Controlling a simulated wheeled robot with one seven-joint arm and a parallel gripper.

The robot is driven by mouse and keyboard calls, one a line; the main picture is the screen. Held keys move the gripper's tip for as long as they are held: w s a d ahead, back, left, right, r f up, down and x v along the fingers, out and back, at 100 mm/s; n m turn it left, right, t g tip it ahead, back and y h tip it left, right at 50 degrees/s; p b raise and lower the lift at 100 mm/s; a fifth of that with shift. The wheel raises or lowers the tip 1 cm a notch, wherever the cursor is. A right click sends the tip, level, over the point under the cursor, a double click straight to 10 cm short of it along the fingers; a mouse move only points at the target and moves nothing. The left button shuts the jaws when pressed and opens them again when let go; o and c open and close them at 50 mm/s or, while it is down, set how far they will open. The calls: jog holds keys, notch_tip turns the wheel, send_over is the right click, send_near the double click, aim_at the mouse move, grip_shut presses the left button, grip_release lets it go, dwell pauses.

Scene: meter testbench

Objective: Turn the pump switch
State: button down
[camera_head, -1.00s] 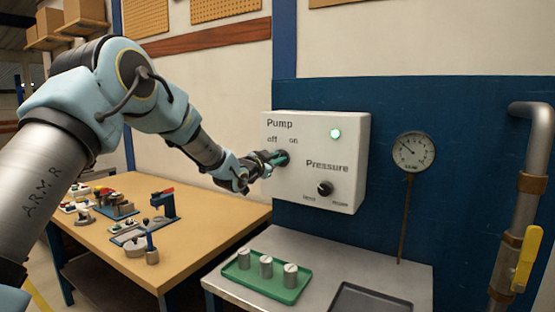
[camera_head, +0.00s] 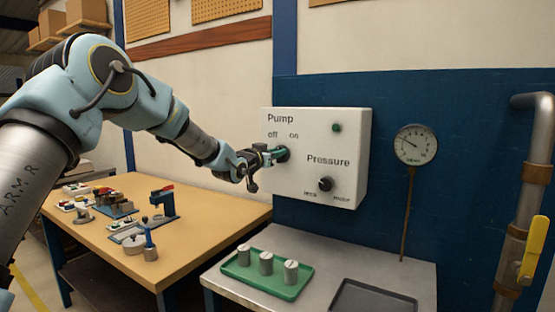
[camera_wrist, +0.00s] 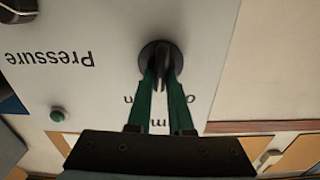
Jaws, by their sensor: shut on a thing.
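The white control box (camera_head: 345,135) on the blue wall panel carries the pump switch (camera_wrist: 160,52), a round dark knob under the printed "off" and "on". My gripper (camera_head: 279,155) reaches it from the left. In the wrist view its two green fingers (camera_wrist: 161,76) are closed on the switch's grip. In the head view the fingers mostly hide the switch, so its exact setting is hard to read. The indicator lamp (camera_head: 337,128) on the box is dark green and unlit; it also shows in the wrist view (camera_wrist: 57,113).
The pressure knob (camera_head: 325,184) sits lower right on the box. A round gauge (camera_head: 415,145) and a pipe with a yellow valve handle (camera_head: 533,248) are at right. Below, a metal table (camera_head: 340,262) bears a green tray (camera_head: 240,275). A wooden workbench (camera_head: 215,225) stands left.

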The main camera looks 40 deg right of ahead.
jog(key=shift+w+n+b, duration=0.15)
jog(key=shift+n+b, duration=0.35)
jog(key=shift+n, duration=1.25)
jog(key=shift+w+n+b, duration=0.15)
jog(key=shift+n+b, duration=0.35)
jog(key=shift+n, duration=1.25)
jog(key=shift+a, duration=0.1)
jog(key=c, duration=0.8)
grip_release()
jog(key=shift+f, duration=0.1)
jog(key=b+v, duration=0.3)
jog(key=v, duration=0.7)
jog(key=shift+a, duration=0.35)
